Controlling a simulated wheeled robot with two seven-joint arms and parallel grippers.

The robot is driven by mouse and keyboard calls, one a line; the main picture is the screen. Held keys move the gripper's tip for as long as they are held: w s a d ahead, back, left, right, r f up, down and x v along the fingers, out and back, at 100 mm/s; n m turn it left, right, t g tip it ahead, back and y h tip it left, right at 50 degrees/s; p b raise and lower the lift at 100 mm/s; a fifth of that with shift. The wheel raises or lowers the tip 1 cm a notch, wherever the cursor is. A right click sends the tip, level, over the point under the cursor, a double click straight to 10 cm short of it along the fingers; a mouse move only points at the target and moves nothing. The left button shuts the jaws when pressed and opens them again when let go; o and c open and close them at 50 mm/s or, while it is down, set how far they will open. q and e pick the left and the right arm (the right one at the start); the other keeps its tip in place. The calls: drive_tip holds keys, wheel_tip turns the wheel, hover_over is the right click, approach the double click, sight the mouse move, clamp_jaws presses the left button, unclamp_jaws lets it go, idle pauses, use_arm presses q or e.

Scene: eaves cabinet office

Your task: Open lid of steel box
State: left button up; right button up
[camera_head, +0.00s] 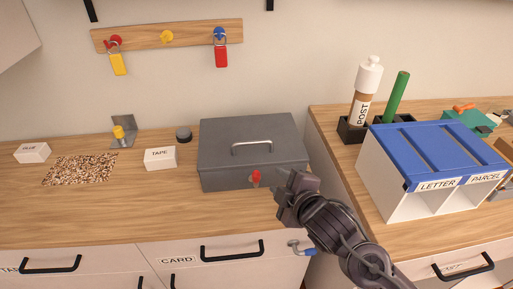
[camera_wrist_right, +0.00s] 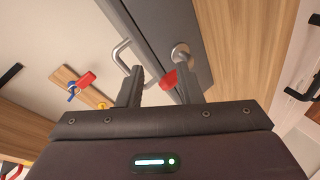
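The grey steel box (camera_head: 228,180) stands on the wooden worktop near the middle of the head view. Its lid (camera_head: 225,135) is down and carries a metal handle (camera_head: 265,147). A red key-like piece (camera_head: 255,177) sits at the front face; in the right wrist view the red piece (camera_wrist_right: 169,80) shows beside a round metal lock (camera_wrist_right: 181,53). My right gripper (camera_head: 284,190) is in front of the box's right front. In the right wrist view its fingers (camera_wrist_right: 160,82) are apart, with the red piece between or just beyond them; contact cannot be told. My left gripper is out of view.
A blue-topped letter sorter (camera_head: 425,150) stands right of the box, on another counter. A key rack (camera_head: 190,34) hangs behind. Free worktop lies front left.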

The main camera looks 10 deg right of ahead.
sight(252, 144)
drive_tip(key=w+a+r+n+y, duration=0.1)
drive_tip(key=w+n, duration=0.1)
drive_tip(key=w, duration=0.1)
drive_tip(key=w+a+r+n+t, duration=0.1)
drive_tip(key=w+a+n, duration=0.1)
drive_tip(key=w, duration=0.1)
drive_tip(key=w+a+n+t+y+p, duration=0.1)
drive_tip(key=w, duration=0.3)
drive_tip(key=shift+a+r+n+y, duration=0.3)
drive_tip(key=shift+r+n, duration=0.1)
drive_tip(key=shift+c, duration=0.3)
clamp_jaws()
